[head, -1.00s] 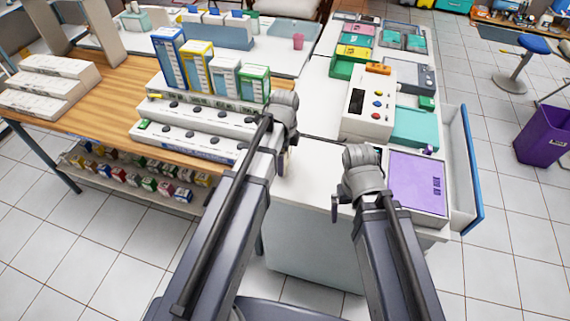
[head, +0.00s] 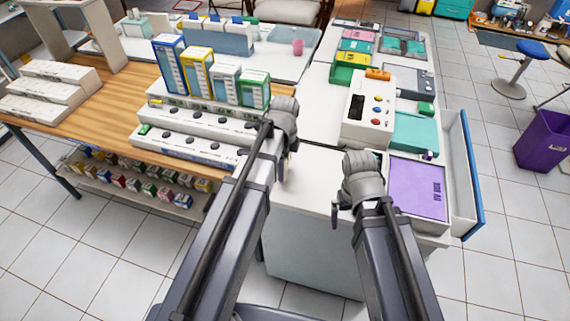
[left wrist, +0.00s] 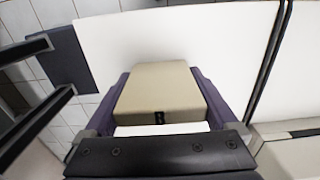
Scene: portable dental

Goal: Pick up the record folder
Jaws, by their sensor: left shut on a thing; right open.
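My left gripper (left wrist: 160,120) is shut on a beige, flat-topped block with a small black mark on its near edge, which I take to be the record folder (left wrist: 160,88). It sits between the two dark fingers, with a white surface showing below it. In the head view my left gripper (head: 283,168) hangs over the white counter's left side, and the arm hides what it holds. My right gripper (head: 338,212) is open and empty at the counter's front edge, left of a purple-lidded box.
The purple-lidded box (head: 417,188) and a white device with coloured buttons (head: 370,112) stand on the right counter (head: 318,168). Tall coloured cartons (head: 197,75) and white boxes (head: 185,145) stand on the wooden table at left. A blue-edged open panel (head: 468,165) borders the right side.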

